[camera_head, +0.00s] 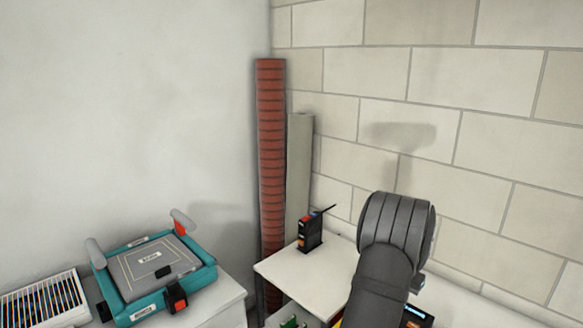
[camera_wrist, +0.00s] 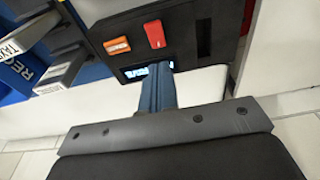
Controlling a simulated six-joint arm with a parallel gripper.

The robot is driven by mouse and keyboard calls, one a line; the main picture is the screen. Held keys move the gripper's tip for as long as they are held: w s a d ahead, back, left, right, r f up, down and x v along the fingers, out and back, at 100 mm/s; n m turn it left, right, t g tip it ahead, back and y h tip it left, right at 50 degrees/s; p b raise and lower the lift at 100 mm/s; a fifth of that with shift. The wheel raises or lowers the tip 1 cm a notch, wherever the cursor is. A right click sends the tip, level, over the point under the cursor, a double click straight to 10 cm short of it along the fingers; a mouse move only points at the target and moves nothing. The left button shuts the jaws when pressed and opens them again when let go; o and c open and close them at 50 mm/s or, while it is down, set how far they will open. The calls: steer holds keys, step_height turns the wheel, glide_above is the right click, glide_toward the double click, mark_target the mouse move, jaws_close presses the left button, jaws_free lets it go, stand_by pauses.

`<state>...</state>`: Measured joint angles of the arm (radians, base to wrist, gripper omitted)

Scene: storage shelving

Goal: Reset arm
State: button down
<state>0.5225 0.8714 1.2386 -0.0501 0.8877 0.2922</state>
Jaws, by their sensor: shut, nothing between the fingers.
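In the wrist view my gripper (camera_wrist: 156,78) is shut, with its narrow blue-grey fingers together and nothing held. The fingertips point toward a black device (camera_wrist: 205,45) with an orange button, a red button and a small lit display. The fingertips overlap the display's lower edge, and I cannot tell whether they touch it.
A black radio-like device (camera_head: 310,232) stands on a white shelf (camera_head: 285,270). A teal case (camera_head: 150,278) lies at the left beside a striped white box (camera_head: 42,300). A red ribbed pipe (camera_head: 271,150) stands in the corner. The wall above is clear.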

steer(key=s+r+n+h, duration=0.1)
steer(key=s+r+n, duration=0.3)
steer(key=r, duration=0.6)
steer(key=s+r+n+h, duration=0.1)
steer(key=s+r+n, duration=0.4)
steer(key=r, duration=0.5)
steer(key=shift+r+n, duration=0.3)
steer(key=shift+n, duration=1)
